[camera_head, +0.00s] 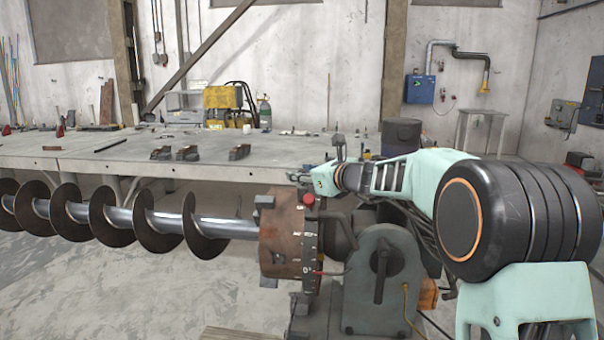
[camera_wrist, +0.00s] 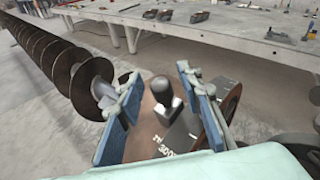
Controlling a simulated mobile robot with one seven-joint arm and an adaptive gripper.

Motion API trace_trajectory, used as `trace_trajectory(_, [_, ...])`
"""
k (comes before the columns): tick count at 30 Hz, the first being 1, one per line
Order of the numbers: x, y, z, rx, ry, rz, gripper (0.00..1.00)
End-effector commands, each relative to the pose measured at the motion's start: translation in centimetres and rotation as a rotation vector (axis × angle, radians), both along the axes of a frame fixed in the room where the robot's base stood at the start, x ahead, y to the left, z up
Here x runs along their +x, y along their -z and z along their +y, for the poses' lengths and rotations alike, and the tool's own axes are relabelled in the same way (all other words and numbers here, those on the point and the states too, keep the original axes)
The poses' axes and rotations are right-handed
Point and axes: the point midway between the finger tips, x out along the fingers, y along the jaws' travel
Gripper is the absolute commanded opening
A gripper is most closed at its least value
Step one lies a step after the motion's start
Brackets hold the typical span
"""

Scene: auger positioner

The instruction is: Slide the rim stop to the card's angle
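The rusty round chuck (camera_head: 280,237) of the positioner grips the end of the auger, and a dark scale band with white marks (camera_head: 308,245) runs along its rim. In the wrist view, a dark rounded knob on a grey block (camera_wrist: 162,92), which looks like the rim stop, stands on the brown rim near white numerals reading about 300 (camera_wrist: 168,147). My gripper (camera_wrist: 155,76) is open, with its blue-padded fingers either side of the knob and visible gaps. In the head view my gripper (camera_head: 303,178) is above the rim's top. I cannot make out the card.
The long auger (camera_head: 150,218) extends left from the chuck. A grey steel table (camera_head: 200,165) stands behind, with dark clamps and tools on it. A red button-like part (camera_head: 308,199) sits by the rim, just below my gripper. The grey positioner housing (camera_head: 383,280) is to the right.

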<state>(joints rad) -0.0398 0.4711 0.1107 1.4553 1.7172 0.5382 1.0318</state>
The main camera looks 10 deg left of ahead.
Motion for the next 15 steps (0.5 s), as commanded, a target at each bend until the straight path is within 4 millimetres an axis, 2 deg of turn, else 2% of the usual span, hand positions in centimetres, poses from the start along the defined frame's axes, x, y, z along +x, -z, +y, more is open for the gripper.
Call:
trace_trajectory(5, [-0.8, -0.4, -0.8, 0.000, 0.002, -0.002, 0.33])
trace_trajectory(15, [-5.7, -1.6, -4.9, -0.001, 0.004, -0.002, 0.33])
